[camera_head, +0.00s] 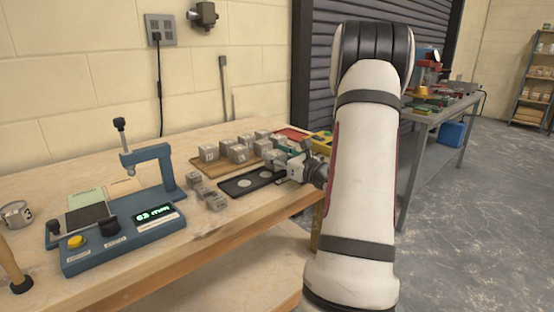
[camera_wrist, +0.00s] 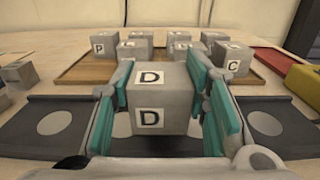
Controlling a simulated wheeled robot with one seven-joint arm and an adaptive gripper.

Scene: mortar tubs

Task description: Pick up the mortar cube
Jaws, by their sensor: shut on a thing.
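A grey mortar cube (camera_wrist: 178,78) with "D" labels on its top and front faces fills the middle of the wrist view. My gripper (camera_wrist: 168,105) is shut on it, with a teal finger pad against its left and right sides. The cube is over or in front of a dark mat (camera_wrist: 54,123) with pale round spots. I cannot tell whether it is clear of the mat. In the head view my gripper (camera_head: 297,160) is at the right end of the dark mat (camera_head: 245,184), and my arm hides part of it.
Several other grey cubes stand on a wooden board (camera_head: 206,169) behind the mat, including ones labelled P (camera_wrist: 101,45) and C (camera_wrist: 229,59). More small cubes (camera_head: 206,190) lie left of the mat. A blue test device (camera_head: 125,230) stands at left. A red tray (camera_head: 293,133) lies at back right.

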